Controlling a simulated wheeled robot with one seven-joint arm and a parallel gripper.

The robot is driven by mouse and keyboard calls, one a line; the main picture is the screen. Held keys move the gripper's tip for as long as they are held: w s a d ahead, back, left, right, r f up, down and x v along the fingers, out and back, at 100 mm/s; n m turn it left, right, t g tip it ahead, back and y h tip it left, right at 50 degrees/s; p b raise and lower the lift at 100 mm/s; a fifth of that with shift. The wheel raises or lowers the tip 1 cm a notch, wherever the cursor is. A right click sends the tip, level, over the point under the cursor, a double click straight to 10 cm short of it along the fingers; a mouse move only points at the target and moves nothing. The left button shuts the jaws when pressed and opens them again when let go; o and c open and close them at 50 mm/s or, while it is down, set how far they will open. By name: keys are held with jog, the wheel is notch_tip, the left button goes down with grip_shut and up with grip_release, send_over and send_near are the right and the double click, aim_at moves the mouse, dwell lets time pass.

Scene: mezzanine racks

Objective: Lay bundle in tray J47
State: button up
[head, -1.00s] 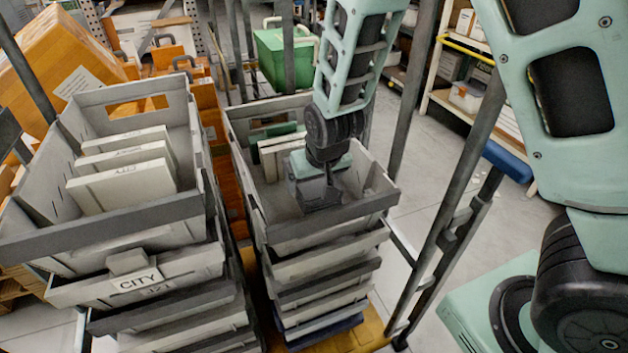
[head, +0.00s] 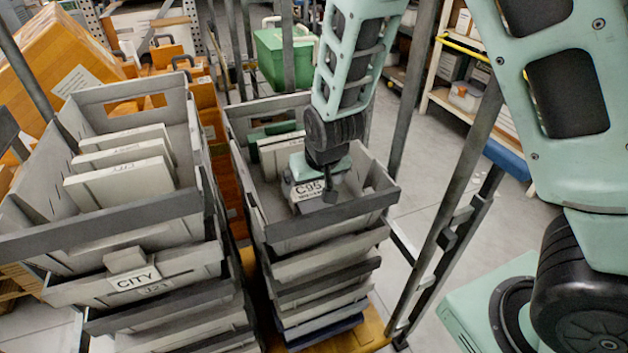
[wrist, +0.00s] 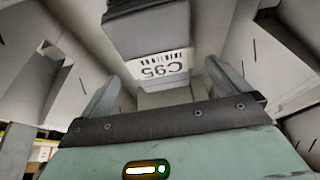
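My gripper (head: 318,196) points down inside the top tray (head: 283,236) of the right stack. In the wrist view its two fingers (wrist: 164,72) stand apart, with no clear contact on either side. Between and beyond them is a white label (wrist: 160,66) reading C95, upside down there, next to a dark grey block (wrist: 145,30). The label also shows in the head view (head: 306,190), below my gripper. I cannot tell what it is fixed to. Pale bundles (head: 278,152) stand at that tray's back. I read J47 nowhere; the right tray's front shows no readable label.
A second stack stands left, its top tray (head: 120,222) holding several upright white bundles (head: 120,188). Dark posts (head: 445,225) flank the right stack. A green box (head: 283,58) and orange cases are behind.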

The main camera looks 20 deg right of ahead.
jog(key=p+v, duration=0.4)
jog(key=v, duration=0.9)
jog(key=s+a+r+n+g, duration=0.2)
jog(key=s+a+n, duration=0.1)
jog(key=s, duration=0.7)
jog(key=s+a+r+n+g, duration=0.2)
jog(key=s+a+r+n, duration=0.1)
jog(key=s, duration=0.8)
jog(key=shift+n+g+y, duration=0.3)
jog(key=shift+n, duration=0.6)
jog(key=shift+a+r, duration=0.1)
jog(key=shift+a, duration=0.05)
